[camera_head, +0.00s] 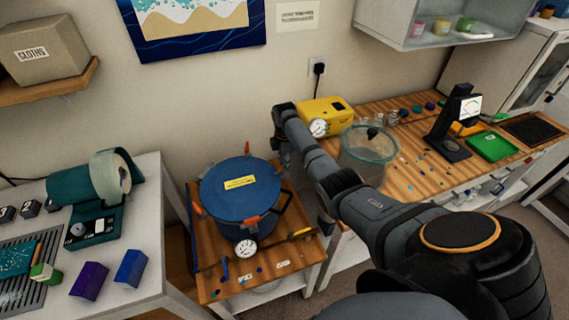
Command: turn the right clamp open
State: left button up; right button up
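A blue round pot (238,203) with a blue lid and a yellow label stands on a small wooden-topped table. Orange clamp parts show at its rim: one at the back (247,147), one at the left (197,209) and one at the front right (252,220). A round gauge (245,247) sits at its front. My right arm reaches in from the lower right, and my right gripper (286,166) points down close to the pot's right edge. Its fingertips are small and dark, so I cannot tell their opening or any contact. My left gripper is not in view.
A yellow box with a gauge (329,112) and a clear tub (369,152) stand on the wooden bench behind my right arm. A white table (150,210) with a teal roll dispenser (92,190) is at the left. A yellow-handled tool (300,233) lies right of the pot.

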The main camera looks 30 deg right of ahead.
jog(key=shift+c, duration=1.2)
grip_shut()
jog(key=shift+r+m+p, duration=0.2)
jog(key=shift+m+p, duration=0.9)
jog(key=shift+m, duration=0.7)
jog(key=m+p, duration=0.1)
jog(key=m, duration=0.3)
jog(key=shift+m+p, duration=0.3)
jog(key=shift+p, duration=0.1)
jog(key=m+p, duration=0.1)
jog(key=m, duration=0.4)
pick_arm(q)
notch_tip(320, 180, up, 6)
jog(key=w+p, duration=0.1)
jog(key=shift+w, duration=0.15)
pick_arm(e)
jog(key=shift+w+m, duration=0.1)
jog(key=shift+m, duration=2.3)
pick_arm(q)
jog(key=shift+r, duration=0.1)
pick_arm(e)
jog(key=o, duration=0.7)
grip_release()
jog(key=shift+f, duration=0.1)
jog(key=shift+c, duration=0.2)
